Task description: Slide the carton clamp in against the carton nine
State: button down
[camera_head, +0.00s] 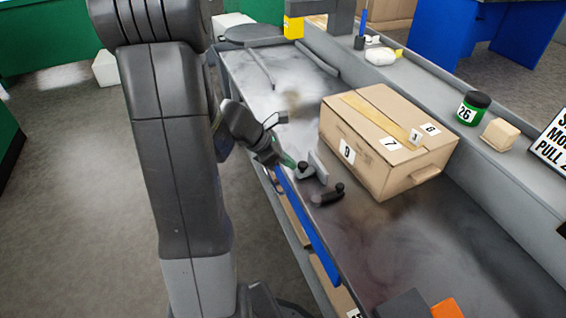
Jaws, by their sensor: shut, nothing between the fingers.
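The brown cardboard carton (375,159) sits on the dark worktop, with a 9 label on its left side and more numbers on its top. What looks like the carton clamp (318,166), a light grey upright plate with a black knob on a grey base, stands left of the carton near the worktop's front edge. A gap of bare worktop shows between plate and carton. My gripper (287,162) is shut and empty, its tips close to the knob on the side away from the carton. I cannot tell whether they touch it.
A black handle (328,195) lies just in front of the clamp. A green jar (472,109) labelled 26 and a beige block (499,135) stand on the grey ledge behind. A dark grey block and an orange block (447,309) are at the bottom. Worktop right of the handle is clear.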

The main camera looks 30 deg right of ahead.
jog(key=d, duration=0.7)
jog(key=s+d, duration=0.1)
jog(key=d, duration=0.3)
jog(key=shift+s+d+p, duration=0.1)
jog(key=shift+p, duration=0.3)
